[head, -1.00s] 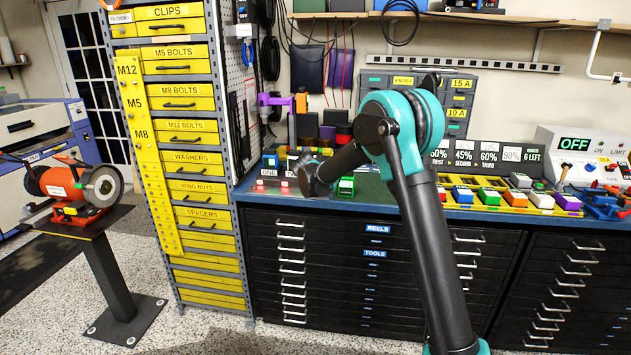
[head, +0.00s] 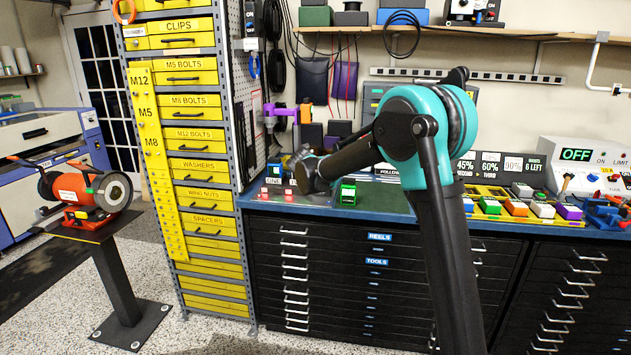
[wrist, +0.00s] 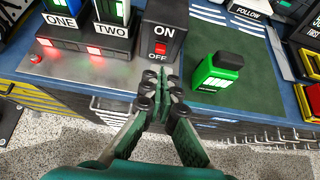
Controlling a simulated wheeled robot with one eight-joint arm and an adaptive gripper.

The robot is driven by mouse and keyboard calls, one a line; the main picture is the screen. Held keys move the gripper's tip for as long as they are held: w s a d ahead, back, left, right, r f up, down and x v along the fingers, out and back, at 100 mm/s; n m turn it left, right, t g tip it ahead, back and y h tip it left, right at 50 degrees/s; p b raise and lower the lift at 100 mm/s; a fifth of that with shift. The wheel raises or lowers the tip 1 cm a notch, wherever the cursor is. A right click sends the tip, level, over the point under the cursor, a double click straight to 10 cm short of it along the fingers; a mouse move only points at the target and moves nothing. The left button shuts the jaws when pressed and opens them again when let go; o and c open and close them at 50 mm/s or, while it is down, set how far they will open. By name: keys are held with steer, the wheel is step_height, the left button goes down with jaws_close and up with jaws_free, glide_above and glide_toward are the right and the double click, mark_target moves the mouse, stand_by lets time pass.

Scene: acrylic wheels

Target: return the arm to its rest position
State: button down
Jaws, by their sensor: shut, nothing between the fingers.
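My arm, teal and black, reaches from the lower right up to a teal elbow (head: 425,130) and then left over the bench in the head view. Its wrist end (head: 308,172) is above the bench's left part; the fingers are not clear there. In the wrist view my gripper (wrist: 166,92) is shut and empty, its fingertips just in front of the ON/OFF switch box (wrist: 166,32). I cannot tell whether they touch it. A green block with a black top (wrist: 218,72) stands on the green mat to the right, apart from the fingers; it also shows in the head view (head: 346,193).
Two boxes marked ONE (wrist: 62,20) and TWO (wrist: 108,25) stand left of the switch, with red lights below. Coloured blocks (head: 515,209) sit in a yellow tray to the right. A tall yellow drawer cabinet (head: 190,130) and a bench grinder (head: 85,190) stand left.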

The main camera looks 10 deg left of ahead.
steer(key=s+d+f+m+g+h, duration=0.1)
steer(key=s+d+f+m+g, duration=0.15)
steer(key=s+d+m, duration=0.8)
steer(key=s+d+f+m+g, duration=0.1)
steer(key=s+d+f+m, duration=0.2)
steer(key=s+d+m, duration=0.75)
steer(key=s+d+f+m+g, duration=0.1)
steer(key=s+d+f+m, duration=0.3)
steer(key=s, duration=0.4)
steer(key=s+d+f+m+g+y, duration=0.1)
steer(key=s+d+f+m, duration=0.2)
steer(key=s, duration=0.5)
steer(key=s+d+f+m+g, duration=0.1)
steer(key=s+d+f+m, duration=0.3)
steer(key=s+d+m, duration=0.2)
steer(key=s+m, duration=0.1)
steer(key=s, duration=0.1)
steer(key=shift+s+f+y, duration=0.3)
steer(key=shift+s+f, duration=0.05)
steer(key=shift+s, duration=0.05)
